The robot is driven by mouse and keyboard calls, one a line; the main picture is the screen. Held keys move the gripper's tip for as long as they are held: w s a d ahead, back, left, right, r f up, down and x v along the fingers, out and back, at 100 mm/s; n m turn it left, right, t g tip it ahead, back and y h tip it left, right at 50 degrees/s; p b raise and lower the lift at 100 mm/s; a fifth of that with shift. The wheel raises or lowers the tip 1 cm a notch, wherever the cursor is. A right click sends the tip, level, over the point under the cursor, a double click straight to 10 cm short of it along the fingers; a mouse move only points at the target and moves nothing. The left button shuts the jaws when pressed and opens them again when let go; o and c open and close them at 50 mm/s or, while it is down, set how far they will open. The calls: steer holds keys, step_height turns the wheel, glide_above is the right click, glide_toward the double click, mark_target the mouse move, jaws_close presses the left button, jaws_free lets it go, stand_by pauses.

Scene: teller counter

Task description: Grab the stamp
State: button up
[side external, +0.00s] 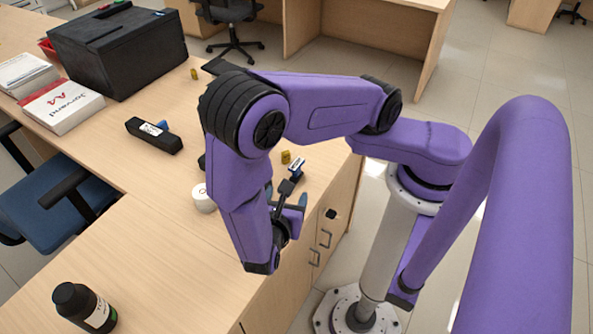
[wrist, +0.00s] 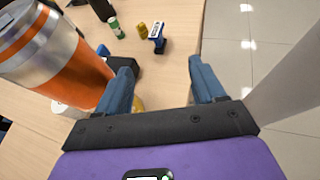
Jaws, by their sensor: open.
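A small blue stamp-like block with a white label (wrist: 157,37) stands on the counter in the wrist view, ahead of my gripper and near the counter's right edge. It seems to be the blue and white piece in the side view (side external: 296,167), just beyond my gripper. My gripper (wrist: 160,70) is open, with its two blue fingers wide apart and nothing held between them. In the side view my gripper (side external: 286,197) is low at the counter's edge, partly covered by my arm. The block stands apart from the fingertips.
A yellow piece (wrist: 140,29) and a green-labelled bottle (wrist: 116,28) stand left of the block. A large orange and silver cylinder (wrist: 62,65) is close on the left. A white round item (side external: 203,198), black box (side external: 118,48) and black bottle (side external: 84,307) are on the counter.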

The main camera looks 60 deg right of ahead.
steer(key=f+n, duration=0.1)
glide_toward(295, 165)
steer(key=shift+d+f+t+h, duration=0.3)
steer(key=shift+d+f, duration=0.2)
steer(key=shift+d, duration=0.45)
steer(key=shift+x, duration=3.2)
steer(key=shift+w+a+f, duration=0.1)
steer(key=shift+a+f, duration=0.05)
jaws_close()
